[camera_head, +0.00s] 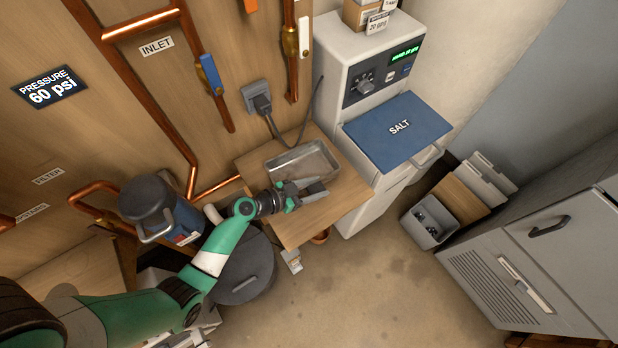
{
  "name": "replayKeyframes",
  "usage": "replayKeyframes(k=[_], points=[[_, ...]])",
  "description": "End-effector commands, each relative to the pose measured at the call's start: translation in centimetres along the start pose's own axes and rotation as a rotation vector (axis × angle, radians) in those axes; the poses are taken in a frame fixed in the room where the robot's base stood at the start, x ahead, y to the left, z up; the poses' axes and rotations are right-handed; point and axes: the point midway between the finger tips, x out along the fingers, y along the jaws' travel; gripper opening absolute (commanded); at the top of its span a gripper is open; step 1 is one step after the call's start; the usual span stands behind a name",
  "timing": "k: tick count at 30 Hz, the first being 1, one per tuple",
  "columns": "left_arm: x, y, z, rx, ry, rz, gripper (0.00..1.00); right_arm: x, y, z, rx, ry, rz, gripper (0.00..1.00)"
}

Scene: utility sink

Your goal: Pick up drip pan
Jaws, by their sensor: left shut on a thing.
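The drip pan (318,156) is a shallow, grey metal rectangular tray on a small wooden shelf (345,200), below a wall outlet. My left gripper (318,188) reaches in from the lower left and is shut on the near edge of the pan. The gripper hides part of that edge. I cannot tell whether the pan still rests fully on the shelf. My right gripper is not in view.
A white softener cabinet (372,52) with a blue SALT lid (398,130) stands right of the shelf. A blue canister (160,200) and a dark lidded bin (245,270) stand left. A power cord (284,139) hangs behind the pan.

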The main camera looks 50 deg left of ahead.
Motion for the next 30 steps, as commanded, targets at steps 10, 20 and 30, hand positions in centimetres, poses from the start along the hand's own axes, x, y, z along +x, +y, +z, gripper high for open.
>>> replayKeyframes(k=[10, 20, 30], points=[[-1.8, 0.2, -3.7, 0.004, 0.004, -0.001, 0.0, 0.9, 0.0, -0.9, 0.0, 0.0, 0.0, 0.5], [-10.3, 5.7, -7.3, 0.001, -0.002, 0.001, 0.0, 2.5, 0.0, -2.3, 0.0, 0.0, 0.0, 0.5], [-14.7, 9.0, -7.9, 0.0, 0.0, 0.0, 0.0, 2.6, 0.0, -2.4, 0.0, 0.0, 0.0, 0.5]])
